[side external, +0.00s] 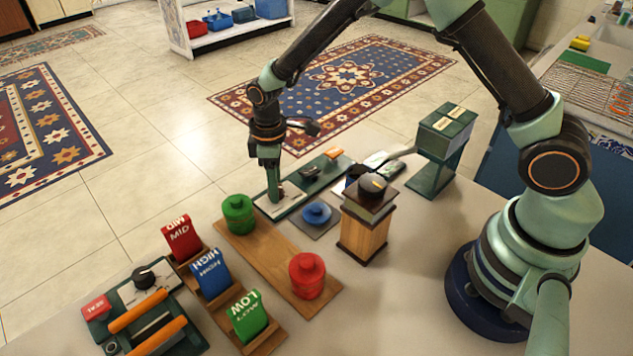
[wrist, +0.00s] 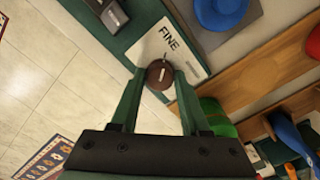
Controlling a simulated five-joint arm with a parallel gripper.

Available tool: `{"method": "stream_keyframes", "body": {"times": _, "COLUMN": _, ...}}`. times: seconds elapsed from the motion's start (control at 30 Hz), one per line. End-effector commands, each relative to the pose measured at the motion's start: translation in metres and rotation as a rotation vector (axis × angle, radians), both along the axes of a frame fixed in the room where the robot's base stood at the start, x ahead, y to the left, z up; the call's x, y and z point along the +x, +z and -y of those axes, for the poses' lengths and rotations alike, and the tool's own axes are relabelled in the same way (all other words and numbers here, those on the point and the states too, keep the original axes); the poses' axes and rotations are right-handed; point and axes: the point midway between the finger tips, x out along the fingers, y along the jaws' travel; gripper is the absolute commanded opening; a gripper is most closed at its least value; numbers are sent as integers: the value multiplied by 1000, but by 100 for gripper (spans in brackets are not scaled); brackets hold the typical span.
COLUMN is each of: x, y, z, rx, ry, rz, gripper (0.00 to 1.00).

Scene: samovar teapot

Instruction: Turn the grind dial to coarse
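In the side view, my gripper (side external: 270,178) is low over the plate (side external: 284,205) at the near end of a green base, and the fingers mostly hide the dial.
A blue round knob (side external: 317,213) and a wooden grinder (side external: 364,219) stand close on the right. Green (side external: 239,213) and red (side external: 307,275) canisters stand on a board in front. Labelled red, blue and green stands (side external: 247,316) are nearer. Floor lies beyond the left table edge.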

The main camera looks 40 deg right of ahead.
Motion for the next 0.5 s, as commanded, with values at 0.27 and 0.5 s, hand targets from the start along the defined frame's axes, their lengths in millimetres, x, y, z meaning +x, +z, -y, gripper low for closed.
{"method": "stream_keyframes", "body": {"times": 0.27, "x": 0, "y": 0, "z": 0, "rx": 0, "ry": -13, "rz": 0, "gripper": 0}}
{"method": "stream_keyframes", "body": {"times": 0.5, "x": 0, "y": 0, "z": 0, "rx": 0, "ry": -106, "rz": 0, "gripper": 0}}
